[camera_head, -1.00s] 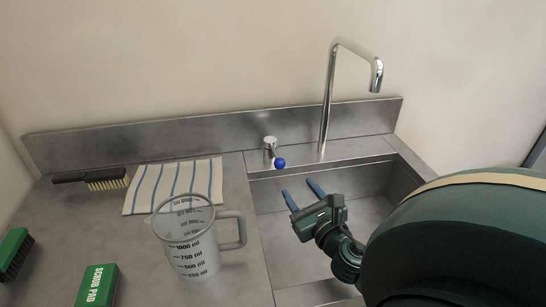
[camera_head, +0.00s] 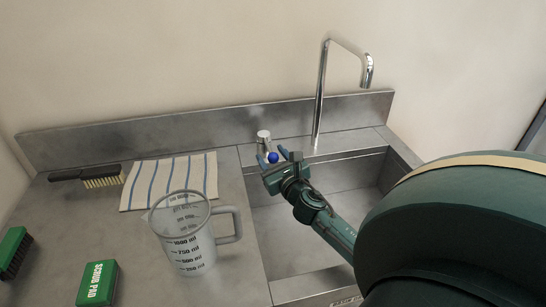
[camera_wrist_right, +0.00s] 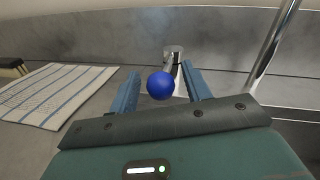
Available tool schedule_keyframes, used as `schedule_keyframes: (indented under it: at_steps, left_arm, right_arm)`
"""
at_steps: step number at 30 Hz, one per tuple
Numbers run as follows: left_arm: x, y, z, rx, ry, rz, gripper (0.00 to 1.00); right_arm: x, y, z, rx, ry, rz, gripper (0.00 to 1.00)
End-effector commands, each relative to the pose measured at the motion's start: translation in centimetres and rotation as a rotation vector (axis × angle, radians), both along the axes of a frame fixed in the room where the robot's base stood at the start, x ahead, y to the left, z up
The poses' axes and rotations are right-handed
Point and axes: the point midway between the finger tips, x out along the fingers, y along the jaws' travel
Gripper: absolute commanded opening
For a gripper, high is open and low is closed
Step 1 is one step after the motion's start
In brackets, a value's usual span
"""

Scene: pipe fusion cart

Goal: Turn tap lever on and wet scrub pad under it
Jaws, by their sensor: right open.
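The tap lever (camera_head: 265,140) is a short metal post with a blue ball knob (camera_head: 273,157) on its end, at the back of the sink. My right gripper (camera_head: 272,157) is open, with its blue fingers on either side of the knob. In the right wrist view the blue knob (camera_wrist_right: 160,85) shows between the two open fingers (camera_wrist_right: 159,90); contact cannot be told. The chrome tap spout (camera_head: 367,72) arches over the sink (camera_head: 300,245); no water shows. The green scrub pad (camera_head: 97,283) lies on the counter at the front left. My left gripper is not in view.
A clear measuring jug (camera_head: 190,245) stands on the counter left of the sink. A striped cloth (camera_head: 170,181) lies behind it. A black-handled brush (camera_head: 88,177) and a green brush (camera_head: 14,253) lie at the left. A steel backsplash (camera_head: 130,139) runs behind.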

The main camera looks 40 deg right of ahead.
Motion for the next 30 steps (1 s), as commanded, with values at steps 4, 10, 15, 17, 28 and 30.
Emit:
schedule_keyframes:
  at_steps: [4,10,15,17,28,30]
  left_arm:
    - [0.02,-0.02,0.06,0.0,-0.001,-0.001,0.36]
    - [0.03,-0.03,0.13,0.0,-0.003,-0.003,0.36]
    - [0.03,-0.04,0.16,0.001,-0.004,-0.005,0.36]
    - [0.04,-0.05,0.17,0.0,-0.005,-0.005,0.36]
    - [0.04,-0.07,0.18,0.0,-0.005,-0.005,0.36]
    - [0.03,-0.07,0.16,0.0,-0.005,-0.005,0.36]
  right_arm:
    - [-0.03,0.0,0.0,0.0,0.0,0.0,0.43]
    - [-0.05,0.01,0.0,0.0,0.0,0.0,0.27]
    - [-0.05,0.01,0.0,0.0,0.0,0.0,0.13]
    - [-0.05,0.01,0.0,0.001,0.0,0.0,0.08]
    - [0.07,0.2,-0.05,0.003,-0.001,-0.014,0.0]
    - [0.35,0.59,-0.11,0.005,0.0,-0.05,0.0]
